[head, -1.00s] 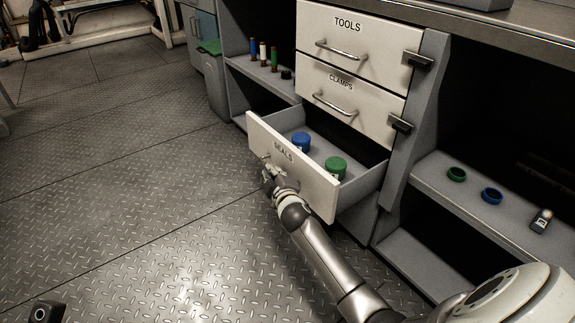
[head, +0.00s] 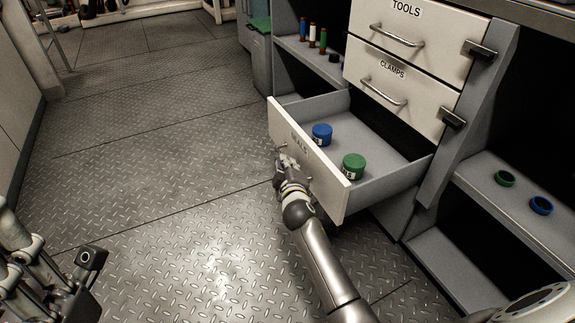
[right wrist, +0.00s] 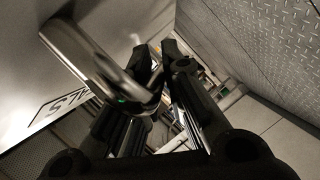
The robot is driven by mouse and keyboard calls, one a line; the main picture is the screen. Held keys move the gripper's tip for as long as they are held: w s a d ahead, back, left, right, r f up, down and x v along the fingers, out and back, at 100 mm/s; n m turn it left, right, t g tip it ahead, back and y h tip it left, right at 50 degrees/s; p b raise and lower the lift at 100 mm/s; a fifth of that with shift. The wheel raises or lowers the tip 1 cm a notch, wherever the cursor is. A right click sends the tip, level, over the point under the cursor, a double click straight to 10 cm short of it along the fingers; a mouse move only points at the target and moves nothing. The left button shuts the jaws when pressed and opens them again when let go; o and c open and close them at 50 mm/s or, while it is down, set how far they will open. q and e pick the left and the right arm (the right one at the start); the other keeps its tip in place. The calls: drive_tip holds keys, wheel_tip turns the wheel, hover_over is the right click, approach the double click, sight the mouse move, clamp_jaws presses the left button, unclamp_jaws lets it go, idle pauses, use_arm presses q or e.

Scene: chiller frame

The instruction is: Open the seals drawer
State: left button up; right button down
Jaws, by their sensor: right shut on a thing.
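The seals drawer (head: 322,178) is pulled out of the cabinet, its white front facing left and labelled SEALS. A blue-lidded jar (head: 322,134) and a green-lidded jar (head: 353,166) stand inside it. My right gripper (head: 284,160) is at the drawer front's outer face, shut on its metal handle. The handle (right wrist: 95,62) shows between and beside the dark fingers (right wrist: 165,72) in the right wrist view. In the head view my arm and gripper mostly hide the handle. My left gripper (head: 60,275) is at the lower left, away from the drawer; its fingers' opening is unclear.
Above are the shut CLAMPS drawer (head: 388,85) and TOOLS drawer (head: 412,38). Dark latches (head: 453,117) stick out at their right side. A green ring (head: 504,178) and blue ring (head: 541,205) lie on the right shelf. The floor to the left is clear.

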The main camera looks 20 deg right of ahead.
drive_tip(key=c, duration=1.8)
unclamp_jaws()
drive_tip(key=v, duration=1.2)
